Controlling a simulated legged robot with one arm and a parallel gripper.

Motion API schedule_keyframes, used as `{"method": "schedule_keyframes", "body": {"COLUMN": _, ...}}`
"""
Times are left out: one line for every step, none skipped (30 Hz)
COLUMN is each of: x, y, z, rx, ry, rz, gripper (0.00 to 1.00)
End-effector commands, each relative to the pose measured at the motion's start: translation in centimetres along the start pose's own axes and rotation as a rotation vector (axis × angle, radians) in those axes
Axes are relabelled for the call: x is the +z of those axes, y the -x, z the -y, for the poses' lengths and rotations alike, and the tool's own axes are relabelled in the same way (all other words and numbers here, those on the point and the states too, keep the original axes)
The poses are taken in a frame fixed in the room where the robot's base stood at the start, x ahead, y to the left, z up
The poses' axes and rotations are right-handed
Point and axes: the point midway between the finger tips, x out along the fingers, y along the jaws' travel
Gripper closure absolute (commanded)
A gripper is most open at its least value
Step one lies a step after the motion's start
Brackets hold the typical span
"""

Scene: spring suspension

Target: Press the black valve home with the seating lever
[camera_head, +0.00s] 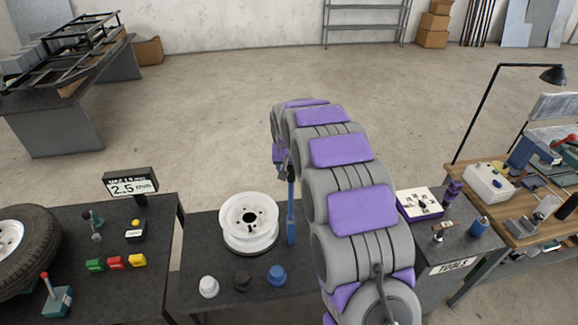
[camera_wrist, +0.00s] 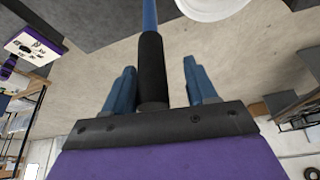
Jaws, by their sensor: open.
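The black valve (camera_head: 242,281) stands on the dark middle table, between a white valve (camera_head: 208,286) and a blue valve (camera_head: 277,274). The seating lever (camera_head: 291,210) is a blue upright bar just right of the white wheel rim (camera_head: 232,236). In the wrist view the lever's blue shaft (camera_wrist: 150,15) and black grip (camera_wrist: 151,65) show. In the head view my purple and grey arm hides most of the gripper. The valves are not in the wrist view.
The left table holds a tyre (camera_head: 45,240), coloured blocks (camera_head: 116,262) and a 2.5 mm display (camera_head: 131,187). A tools table (camera_head: 470,250) and a wooden bench (camera_head: 510,212) with a lamp (camera_head: 552,75) stand right.

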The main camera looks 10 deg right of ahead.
Motion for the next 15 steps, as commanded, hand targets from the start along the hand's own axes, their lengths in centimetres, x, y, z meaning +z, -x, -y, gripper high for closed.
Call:
{"method": "schedule_keyframes", "body": {"x": 0.05, "y": -0.44, "z": -0.06, "rx": 0.0, "ry": 0.0, "rz": 0.002, "gripper": 0.43}}
{"method": "schedule_keyframes", "body": {"x": 0.05, "y": -0.62, "z": -0.11, "rx": 0.0, "ry": -0.001, "rz": 0.002, "gripper": 0.43}}
{"method": "schedule_keyframes", "body": {"x": 0.03, "y": -0.81, "z": -0.19, "rx": -0.001, "ry": -0.001, "rz": 0.002, "gripper": 0.43}}
{"method": "schedule_keyframes", "body": {"x": 0.02, "y": -0.91, "z": -0.23, "rx": -0.001, "ry": -0.001, "rz": 0.002, "gripper": 0.43}}
{"method": "schedule_keyframes", "body": {"x": 0.0, "y": -0.98, "z": -0.26, "rx": -0.001, "ry": -0.001, "rz": 0.001, "gripper": 0.43}}
{"method": "schedule_keyframes", "body": {"x": 0.0, "y": -1.03, "z": -0.29, "rx": -0.002, "ry": -0.001, "rz": 0.001, "gripper": 0.43}}
{"method": "schedule_keyframes", "body": {"x": -0.02, "y": -1.05, "z": -0.29, "rx": -0.002, "ry": -0.001, "rz": 0.0, "gripper": 0.43}}
{"method": "schedule_keyframes", "body": {"x": -0.03, "y": -1.05, "z": -0.27, "rx": -0.002, "ry": -0.001, "rz": 0.0, "gripper": 0.43}}
{"method": "schedule_keyframes", "body": {"x": -0.02, "y": -1.04, "z": -0.23, "rx": -0.002, "ry": -0.001, "rz": 0.0, "gripper": 0.43}}
{"method": "schedule_keyframes", "body": {"x": -0.02, "y": -1.04, "z": -0.19, "rx": -0.001, "ry": -0.001, "rz": 0.0, "gripper": 0.43}}
{"method": "schedule_keyframes", "body": {"x": -0.01, "y": -1.03, "z": -0.14, "rx": -0.001, "ry": -0.001, "rz": 0.0, "gripper": 0.43}}
{"method": "schedule_keyframes", "body": {"x": 0.0, "y": -1.01, "z": -0.06, "rx": -0.001, "ry": -0.001, "rz": 0.0, "gripper": 0.43}}
{"method": "schedule_keyframes", "body": {"x": 0.0, "y": -1.01, "z": -0.02, "rx": 0.0, "ry": -0.001, "rz": -0.001, "gripper": 0.43}}
{"method": "schedule_keyframes", "body": {"x": 0.0, "y": -1.01, "z": 0.0, "rx": 0.0, "ry": 0.0, "rz": 0.0, "gripper": 0.46}}
{"method": "schedule_keyframes", "body": {"x": 0.01, "y": -1.01, "z": 0.01, "rx": 0.0, "ry": 0.0, "rz": 0.0, "gripper": 0.5}}
